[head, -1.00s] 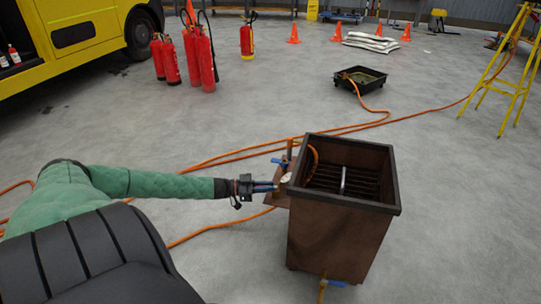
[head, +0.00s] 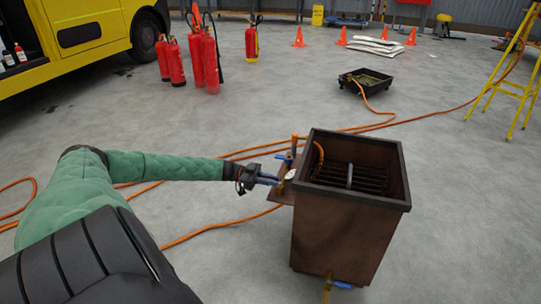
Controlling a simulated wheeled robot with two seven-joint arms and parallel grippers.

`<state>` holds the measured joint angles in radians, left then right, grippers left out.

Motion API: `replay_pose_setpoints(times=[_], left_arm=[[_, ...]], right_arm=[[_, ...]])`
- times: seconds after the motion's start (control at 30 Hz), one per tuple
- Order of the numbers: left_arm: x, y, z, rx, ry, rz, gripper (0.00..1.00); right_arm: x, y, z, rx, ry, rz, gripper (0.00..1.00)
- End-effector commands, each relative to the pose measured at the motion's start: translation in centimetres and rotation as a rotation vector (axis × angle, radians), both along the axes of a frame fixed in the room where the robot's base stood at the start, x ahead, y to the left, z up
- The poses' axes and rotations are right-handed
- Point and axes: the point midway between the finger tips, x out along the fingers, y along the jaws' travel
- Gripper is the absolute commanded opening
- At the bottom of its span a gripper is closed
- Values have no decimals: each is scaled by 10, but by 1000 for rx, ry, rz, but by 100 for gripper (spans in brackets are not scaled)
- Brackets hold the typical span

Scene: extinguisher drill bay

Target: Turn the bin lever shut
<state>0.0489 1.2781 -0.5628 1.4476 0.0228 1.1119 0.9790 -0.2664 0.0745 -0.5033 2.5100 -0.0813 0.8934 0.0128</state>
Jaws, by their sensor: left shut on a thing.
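The brown metal bin (head: 335,235) stands upright in the middle right, open at the top, with a dark grate inside. A small bracket with pipe fittings sticks out from its left side. A blue handle (head: 283,157) shows near the top of these fittings. My left gripper (head: 272,181) reaches in from the left and is shut at the fittings, on what appears to be the bin lever. The held part is small and mostly covered by the fingers, so its exact angle is unclear. My right gripper is not in view.
An orange hose (head: 215,230) runs over the floor behind and left of the bin. Another blue-handled valve (head: 342,285) sits low at the bin's front. A black tray (head: 366,82), red extinguishers (head: 211,62) and a yellow ladder (head: 508,83) stand farther back.

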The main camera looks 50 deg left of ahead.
Motion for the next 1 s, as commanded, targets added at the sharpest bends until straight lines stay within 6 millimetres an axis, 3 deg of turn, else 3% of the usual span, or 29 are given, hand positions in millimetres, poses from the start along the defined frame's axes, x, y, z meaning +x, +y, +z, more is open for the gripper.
replay_pose_setpoints(times=[0.27,0.3,0.4,0.77,1.0], left_arm=[[0,-1,-1,0,1,-1,0],[0,-1,-1,0,1,-1,16],[0,-1,-1,0,0,-1,36],[-2,3,0,1,0,0,36],[-17,31,1,2,2,1,36]], right_arm=[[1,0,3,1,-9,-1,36],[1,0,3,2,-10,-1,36],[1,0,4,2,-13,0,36],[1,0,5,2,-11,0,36],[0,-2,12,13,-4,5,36]])
